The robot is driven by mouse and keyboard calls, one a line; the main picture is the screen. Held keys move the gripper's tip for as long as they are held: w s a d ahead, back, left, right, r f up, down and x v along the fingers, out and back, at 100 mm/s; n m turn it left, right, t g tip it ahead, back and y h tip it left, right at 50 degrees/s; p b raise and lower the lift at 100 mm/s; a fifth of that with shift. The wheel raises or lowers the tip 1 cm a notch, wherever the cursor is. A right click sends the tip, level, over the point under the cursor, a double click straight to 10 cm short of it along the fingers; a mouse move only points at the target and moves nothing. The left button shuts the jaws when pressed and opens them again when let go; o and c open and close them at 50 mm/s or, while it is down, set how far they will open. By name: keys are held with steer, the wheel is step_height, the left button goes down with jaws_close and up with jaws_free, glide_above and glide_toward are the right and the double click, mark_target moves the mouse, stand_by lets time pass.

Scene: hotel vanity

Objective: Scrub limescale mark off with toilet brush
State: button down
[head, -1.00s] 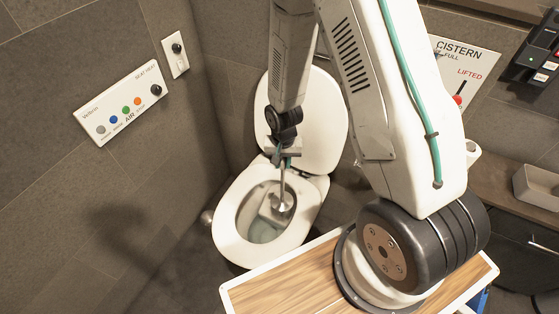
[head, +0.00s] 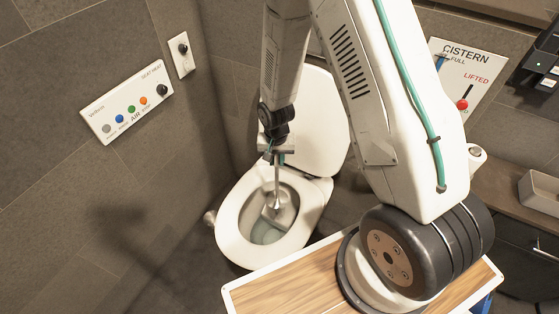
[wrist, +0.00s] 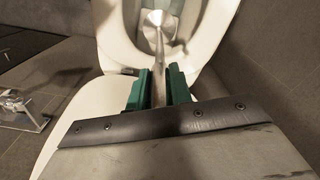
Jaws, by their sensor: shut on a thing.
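My gripper (head: 276,158) is above the back of the toilet bowl, its green fingers shut on the handle of the toilet brush (head: 277,186). The brush points down, with its pale metallic head inside the bowl. The wrist view shows the green fingers (wrist: 160,88) around the brush handle (wrist: 158,55), and the brush head at the top over the bowl. The toilet (head: 231,222) has its seat down and its white lid (head: 322,125) raised. I cannot make out the limescale mark; the brush head may hide it. Whether the head touches the bowl wall is unclear.
A wall panel with coloured buttons (head: 126,104) and a small switch plate (head: 182,50) are on the left wall. A cistern sign (head: 466,66) with a red-knobbed lever is at right. A grey tray (head: 540,190) sits on the right counter. Walls stand close behind and left of the toilet.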

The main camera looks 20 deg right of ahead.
steer(key=w+a, duration=0.2)
steer(key=w, duration=0.1)
steer(key=shift+f, duration=0.1)
stand_by(0.7)
steer(key=shift+r, duration=2.5)
steer(key=shift+a, duration=0.1)
